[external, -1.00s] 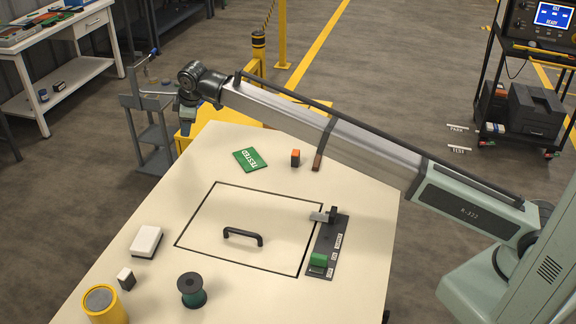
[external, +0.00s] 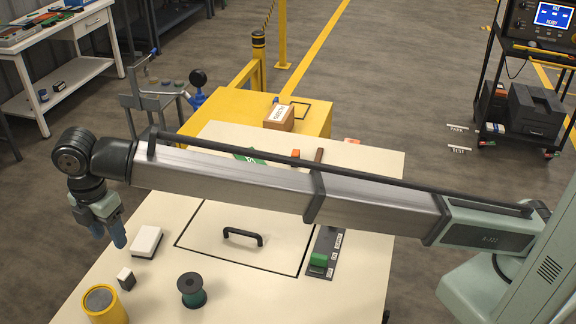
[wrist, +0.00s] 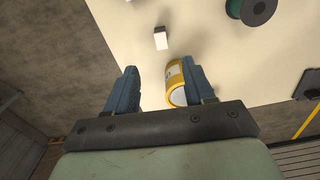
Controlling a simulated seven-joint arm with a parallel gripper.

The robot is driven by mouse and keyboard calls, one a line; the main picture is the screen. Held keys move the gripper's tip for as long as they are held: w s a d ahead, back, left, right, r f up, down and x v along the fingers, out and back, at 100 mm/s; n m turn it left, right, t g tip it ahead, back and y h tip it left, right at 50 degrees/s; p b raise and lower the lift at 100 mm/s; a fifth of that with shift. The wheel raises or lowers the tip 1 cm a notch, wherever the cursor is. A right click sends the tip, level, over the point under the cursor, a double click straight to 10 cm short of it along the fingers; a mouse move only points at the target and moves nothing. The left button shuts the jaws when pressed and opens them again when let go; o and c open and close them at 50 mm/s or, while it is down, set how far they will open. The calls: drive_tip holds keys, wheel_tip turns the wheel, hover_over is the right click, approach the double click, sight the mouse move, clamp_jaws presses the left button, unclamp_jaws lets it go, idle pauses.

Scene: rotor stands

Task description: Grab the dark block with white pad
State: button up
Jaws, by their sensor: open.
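The small dark block with a white pad (external: 126,279) sits on the cream table near its left edge, between the yellow can and the larger white box. It also shows in the wrist view (wrist: 161,40), ahead of the fingertips and roughly centred between them. My gripper (external: 108,237) is open, with its fingers pointing down, above the left side of the table and apart from the block. In the wrist view my gripper (wrist: 160,70) shows nothing held between its blue fingers.
A yellow can (external: 104,304) stands close to the block and shows beside the right finger in the wrist view. A white box (external: 146,241) and a dark green spool (external: 191,290) are nearby. A black handle (external: 243,236) rises mid-table.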

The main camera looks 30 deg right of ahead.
sight(124, 273)
drive_tip(key=f, duration=1.3)
drive_tip(key=shift+s+a+f, duration=0.15)
drive_tip(key=shift+s+f, duration=0.05)
drive_tip(key=shift+f, duration=0.2)
clamp_jaws()
